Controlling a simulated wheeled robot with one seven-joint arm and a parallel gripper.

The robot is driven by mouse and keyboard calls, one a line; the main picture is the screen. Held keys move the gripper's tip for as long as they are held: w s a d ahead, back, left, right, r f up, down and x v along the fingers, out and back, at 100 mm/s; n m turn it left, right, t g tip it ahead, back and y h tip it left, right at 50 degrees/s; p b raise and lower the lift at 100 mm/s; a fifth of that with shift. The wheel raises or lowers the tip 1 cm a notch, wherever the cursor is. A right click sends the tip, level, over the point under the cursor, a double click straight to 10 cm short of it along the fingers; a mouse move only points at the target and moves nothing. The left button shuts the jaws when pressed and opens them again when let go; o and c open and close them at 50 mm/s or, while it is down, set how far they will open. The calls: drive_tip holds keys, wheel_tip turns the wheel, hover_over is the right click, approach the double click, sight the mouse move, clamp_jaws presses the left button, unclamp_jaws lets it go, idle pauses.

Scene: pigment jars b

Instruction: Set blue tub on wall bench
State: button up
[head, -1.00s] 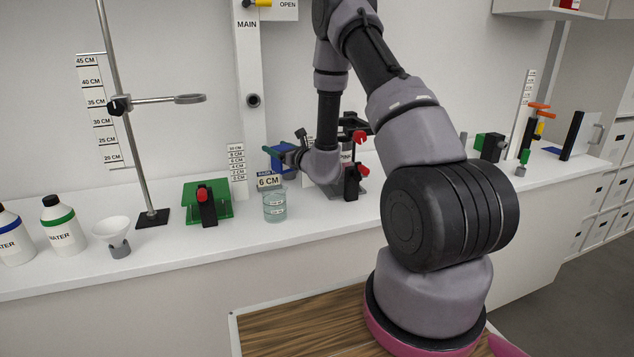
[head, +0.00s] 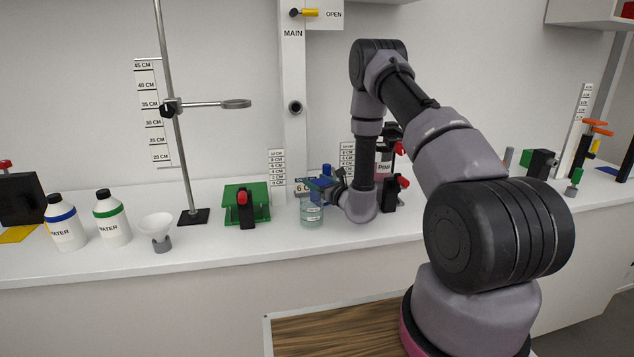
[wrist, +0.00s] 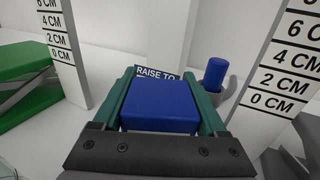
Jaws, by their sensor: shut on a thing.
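The blue tub (wrist: 160,105) is between the green fingers of my gripper (wrist: 165,102), which is shut on it. In the head view, my gripper (head: 318,188) is low over the wall bench (head: 205,246), behind a clear beaker, and the tub is mostly hidden there. I cannot tell whether the tub touches the bench top. A sign reading "RAISE TO" (wrist: 157,73) shows just beyond the tub in the wrist view.
The beaker (head: 312,214) stands close in front of my gripper. A blue cylinder (wrist: 215,72) stands just beyond and right. Height scales (wrist: 285,75) rise on both sides. A green stand (head: 246,198), funnel (head: 157,228) and water bottles (head: 112,220) stand left.

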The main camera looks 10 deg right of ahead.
drive_tip(key=o, duration=1.2)
drive_tip(key=shift+f, duration=0.1)
drive_tip(key=shift+c, duration=0.2)
drive_tip(key=shift+o, duration=1.1)
